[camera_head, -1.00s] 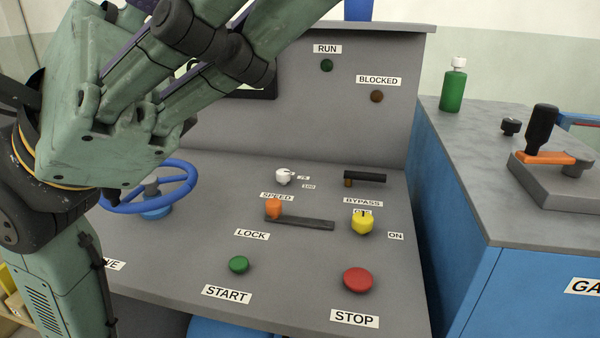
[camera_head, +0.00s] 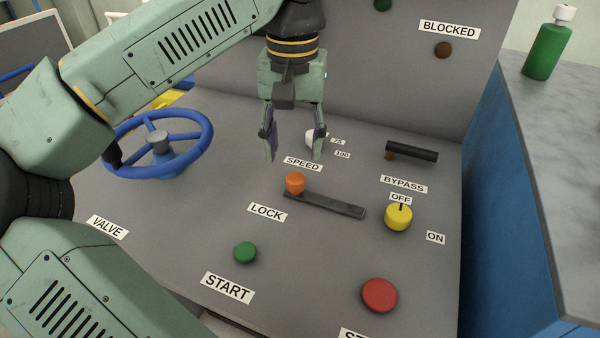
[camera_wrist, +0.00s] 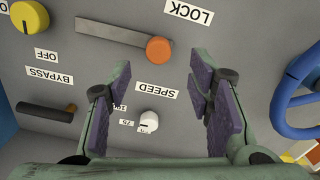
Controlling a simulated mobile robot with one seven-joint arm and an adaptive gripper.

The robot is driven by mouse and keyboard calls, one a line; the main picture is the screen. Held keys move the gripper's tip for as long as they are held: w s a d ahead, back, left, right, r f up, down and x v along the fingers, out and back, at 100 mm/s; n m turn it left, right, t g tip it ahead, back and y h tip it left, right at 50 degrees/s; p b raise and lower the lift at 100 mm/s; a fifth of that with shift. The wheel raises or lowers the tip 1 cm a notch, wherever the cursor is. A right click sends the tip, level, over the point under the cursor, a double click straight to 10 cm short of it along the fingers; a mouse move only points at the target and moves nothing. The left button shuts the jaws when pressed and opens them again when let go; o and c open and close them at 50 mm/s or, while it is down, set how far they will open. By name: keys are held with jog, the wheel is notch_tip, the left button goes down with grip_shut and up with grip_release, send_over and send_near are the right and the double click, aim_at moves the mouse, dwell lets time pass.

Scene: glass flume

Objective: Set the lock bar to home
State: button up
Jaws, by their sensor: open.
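The lock bar is an orange knob (camera_head: 295,183) at the left end of a dark slot bar (camera_head: 330,206) on the grey sloped panel, above the LOCK label (camera_head: 267,212). My gripper (camera_head: 294,152) is open and empty, its fingers hanging over the panel behind the knob, near the SPEED label. In the wrist view the orange knob (camera_wrist: 158,49) and its bar (camera_wrist: 110,33) lie ahead of and between the spread purple-padded fingers (camera_wrist: 163,100), apart from them. No home mark can be made out.
The white speed knob (camera_head: 316,138) is right beside my gripper. A blue valve wheel (camera_head: 160,145) stands left.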

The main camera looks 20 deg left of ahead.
aim_at(295, 178)
notch_tip(295, 178, down, 8)
jog(key=shift+f+p, duration=0.2)
jog(key=shift+p, duration=0.3)
jog(key=shift+d, duration=0.1)
jog(key=shift+c, duration=0.4)
grip_shut()
